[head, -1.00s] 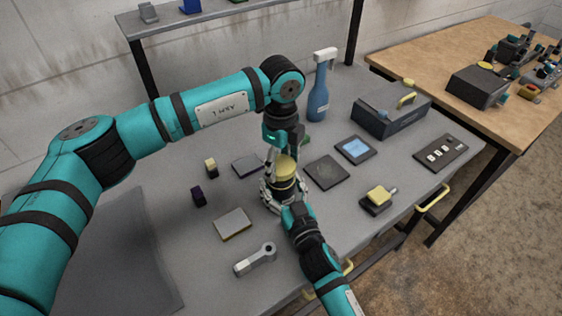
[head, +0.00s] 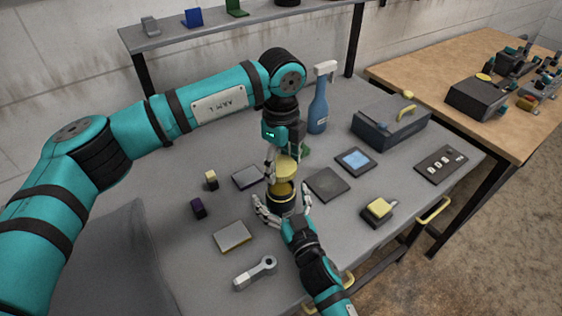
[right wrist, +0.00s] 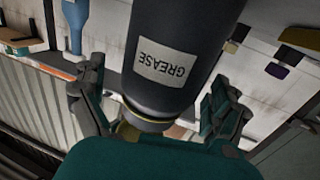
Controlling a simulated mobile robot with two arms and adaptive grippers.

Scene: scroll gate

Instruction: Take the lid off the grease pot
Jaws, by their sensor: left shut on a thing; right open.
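The grease pot (head: 281,206) is a dark pot with a yellow upper part, standing on the grey bench. In the right wrist view the pot (right wrist: 185,40) fills the upper middle, its GREASE label upside down. My left gripper (head: 284,158) is shut on the yellow lid (head: 287,171), just above the pot's top. The lid looks apart from the pot, though the gap is small. My right gripper (head: 282,210) is open, with its fingers spread on either side of the pot. The right gripper (right wrist: 155,100) also shows in its wrist view, fingers clear of the pot's sides.
A blue spray bottle (head: 318,104) and a dark case (head: 388,124) stand behind. A dark plate (head: 327,184), a blue-screened device (head: 355,160) and a yellow-topped block (head: 378,210) lie to the right. A grey wrench-like part (head: 255,272) and a flat box (head: 233,236) lie in front.

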